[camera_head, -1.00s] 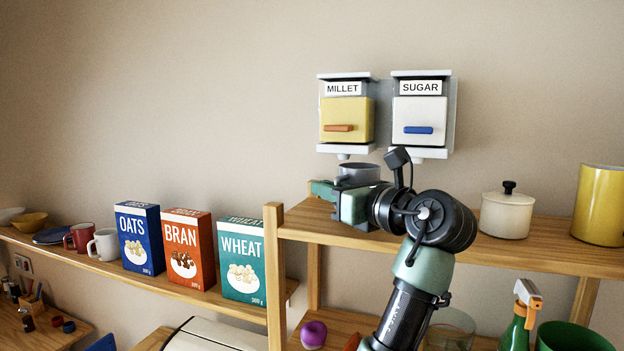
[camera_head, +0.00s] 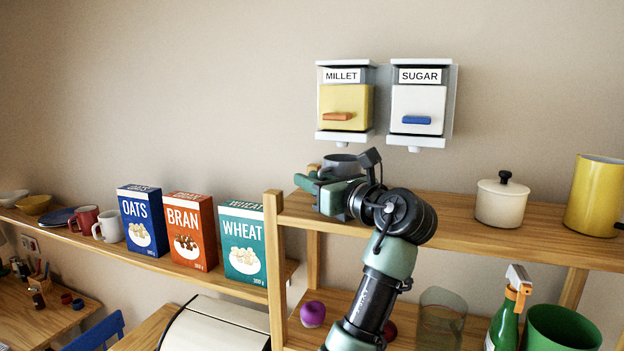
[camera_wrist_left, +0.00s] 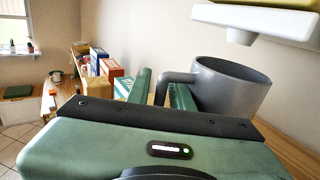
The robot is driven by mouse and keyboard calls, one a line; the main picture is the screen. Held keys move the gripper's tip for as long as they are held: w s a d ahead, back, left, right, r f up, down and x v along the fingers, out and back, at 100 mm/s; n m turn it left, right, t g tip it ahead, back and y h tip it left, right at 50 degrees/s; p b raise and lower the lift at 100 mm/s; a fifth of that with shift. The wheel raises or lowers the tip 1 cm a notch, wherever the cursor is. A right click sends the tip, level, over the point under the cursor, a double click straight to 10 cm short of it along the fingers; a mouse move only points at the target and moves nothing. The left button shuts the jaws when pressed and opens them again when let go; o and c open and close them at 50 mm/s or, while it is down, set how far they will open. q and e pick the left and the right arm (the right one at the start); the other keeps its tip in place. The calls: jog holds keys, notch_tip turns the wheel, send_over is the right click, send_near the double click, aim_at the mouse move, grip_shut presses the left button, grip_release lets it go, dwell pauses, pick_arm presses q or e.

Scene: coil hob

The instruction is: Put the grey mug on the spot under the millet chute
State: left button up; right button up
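The grey mug (camera_head: 342,162) is upright on the upper shelf, just below the millet chute (camera_head: 341,145), with its lower part hidden by my gripper. In the left wrist view the mug (camera_wrist_left: 232,88) shows its rim below a white spout (camera_wrist_left: 240,37), and its handle points left. My left gripper (camera_head: 312,180) is at the mug's handle side. In the left wrist view its two green fingers (camera_wrist_left: 160,92) are apart, with the handle between them and a small gap at the left finger. The spot under the mug is hidden. My right gripper is not in view.
The sugar dispenser (camera_head: 417,100) hangs right of the millet dispenser (camera_head: 345,105). A cream pot (camera_head: 501,203) and a yellow canister (camera_head: 597,197) stand on the upper shelf (camera_head: 460,232) to the right. The wheat box (camera_head: 243,243) stands on the lower shelf at left.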

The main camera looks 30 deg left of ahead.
pick_arm(q)
jog(key=shift+a, duration=0.15)
jog(key=shift+d, duration=0.25)
jog(key=b+v, duration=0.6)
jog(key=v, duration=0.4)
jog(key=shift+s+d, duration=0.15)
jog(key=shift+d, duration=0.2)
jog(key=shift+s+d+r, duration=0.15)
jog(key=shift+s+d, duration=0.1)
jog(key=shift+d, duration=0.2)
dwell(0.4)
